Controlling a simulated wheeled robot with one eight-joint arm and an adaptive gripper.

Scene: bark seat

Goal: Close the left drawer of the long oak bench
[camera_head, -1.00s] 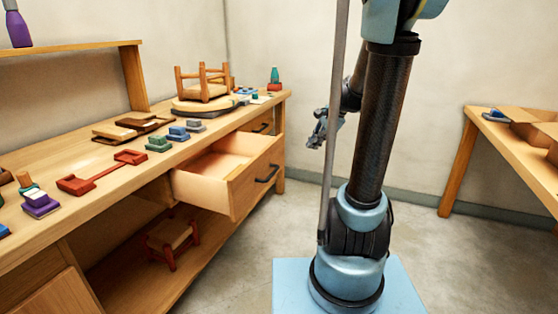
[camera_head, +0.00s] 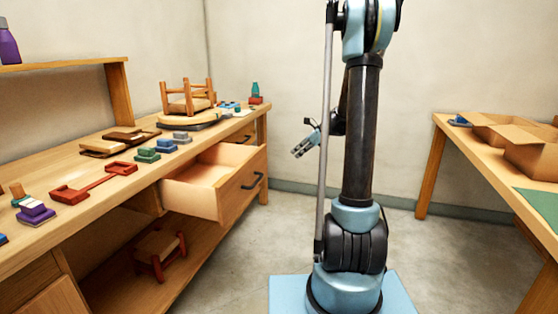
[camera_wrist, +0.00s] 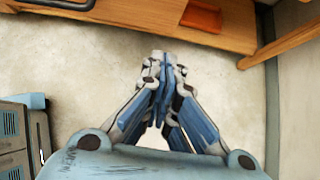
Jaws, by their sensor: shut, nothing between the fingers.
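The long oak bench (camera_head: 92,209) runs along the left wall in the head view. One drawer (camera_head: 243,186) stands pulled well out of its front, its tray empty and its dark bar handle (camera_head: 253,181) facing the room. A second drawer (camera_head: 243,135) farther along the bench looks shut. My gripper (camera_head: 297,154) hangs right of the open drawer, apart from it, pointing down and to the left. In the wrist view my gripper (camera_wrist: 163,66) has its fingers together, empty, over the floor.
Several small tools and blocks and an upturned stool (camera_head: 188,97) lie on the bench. Another stool (camera_head: 160,252) stands on the lower shelf. A table with cardboard boxes (camera_head: 532,150) stands at right. Open floor lies between bench and my base.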

